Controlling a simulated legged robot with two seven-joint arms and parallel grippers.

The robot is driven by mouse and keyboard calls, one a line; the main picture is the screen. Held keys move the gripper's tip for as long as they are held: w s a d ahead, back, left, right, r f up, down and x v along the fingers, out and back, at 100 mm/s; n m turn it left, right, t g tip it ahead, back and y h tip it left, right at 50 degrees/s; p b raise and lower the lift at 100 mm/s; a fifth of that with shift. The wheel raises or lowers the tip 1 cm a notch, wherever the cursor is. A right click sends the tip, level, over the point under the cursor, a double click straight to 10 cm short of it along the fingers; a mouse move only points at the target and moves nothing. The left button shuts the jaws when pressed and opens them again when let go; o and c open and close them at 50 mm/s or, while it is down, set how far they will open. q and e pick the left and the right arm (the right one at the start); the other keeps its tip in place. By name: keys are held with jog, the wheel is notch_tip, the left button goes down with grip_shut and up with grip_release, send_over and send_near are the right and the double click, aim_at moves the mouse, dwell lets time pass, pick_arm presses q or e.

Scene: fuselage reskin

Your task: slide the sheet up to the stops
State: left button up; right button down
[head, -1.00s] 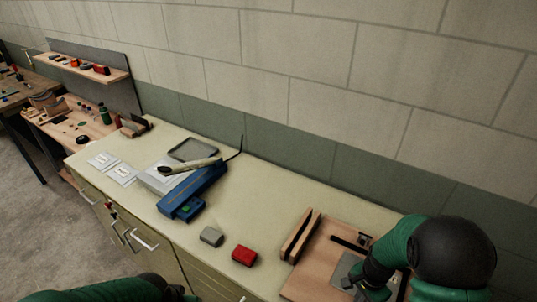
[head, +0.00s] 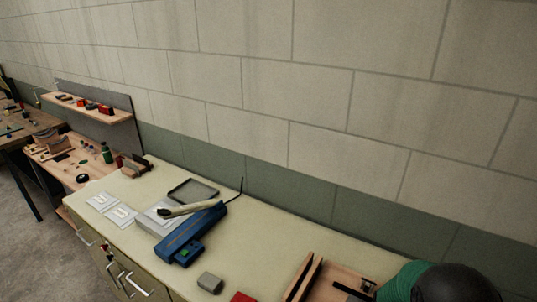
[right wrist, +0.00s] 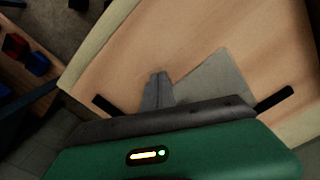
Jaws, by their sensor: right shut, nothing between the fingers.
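The grey sheet (right wrist: 215,82) lies on the wooden board (right wrist: 120,62) in the right wrist view. My right gripper (right wrist: 158,78) is shut, its fingertips over or against the sheet's left part; I cannot tell whether they touch it. Two black pieces, one at the left (right wrist: 105,104) and one at the right (right wrist: 274,98), stick out past my wrist and may be the stops. My wrist hides what lies between them. In the head view only the board's far part (head: 340,279) shows; the sheet and right gripper are out of frame. My left gripper is not in view.
A wooden rail (head: 303,278) edges the board. The wall rises close behind the bench.

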jog(key=shift+s+a+r, duration=0.25)
jog(key=shift+s+r, duration=0.1)
jog(key=shift+s, duration=0.05)
notch_tip(320, 180, up, 7)
jog(key=p, duration=0.6)
jog(key=shift+p, duration=0.4)
jog(key=shift+f, duration=0.1)
jog(key=s+a+r+n+t+b, duration=0.2)
jog(key=s+a+n+b, duration=0.4)
jog(key=n+b, duration=0.3)
jog(key=s+n, duration=0.1)
jog(key=n, duration=0.2)
jog(key=shift+s+a+t, duration=0.15)
jog(key=shift+s+t, duration=0.1)
jog(key=shift+t, duration=0.05)
jog(key=shift+s, duration=0.1)
